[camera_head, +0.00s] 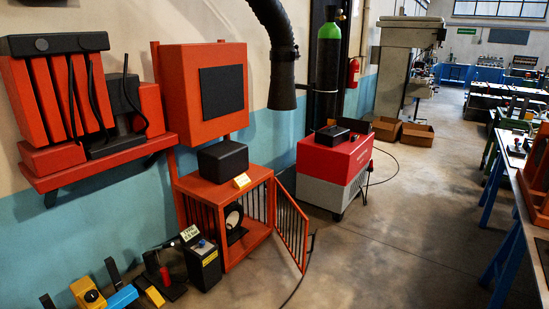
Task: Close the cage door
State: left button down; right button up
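The orange cage (258,176) stands on the floor near the wall, with dark bars on its sides. Its barred orange door (291,224) stands open, swung out to the right of the cage front. A round dark device with a pale face (233,217) sits inside the cage. Neither of my grippers shows in this view.
A red and grey machine (335,165) stands right of the door, with a cable on the floor. A black box with a label (203,266) and several tools sit left of the cage. Open floor (385,250) lies in front; workbenches (513,150) line the right.

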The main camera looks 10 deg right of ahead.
aim_at(302, 269)
jog(key=i+l+z, duration=0.15)
jog(key=i+z, duration=0.9)
jog(key=i+l+u, duration=0.2)
jog(key=i, duration=0.2)
jog(key=i+l+u, duration=0.2)
jog(key=i, duration=0.15)
jog(key=i+l+u, duration=0.2)
jog(key=i, duration=0.2)
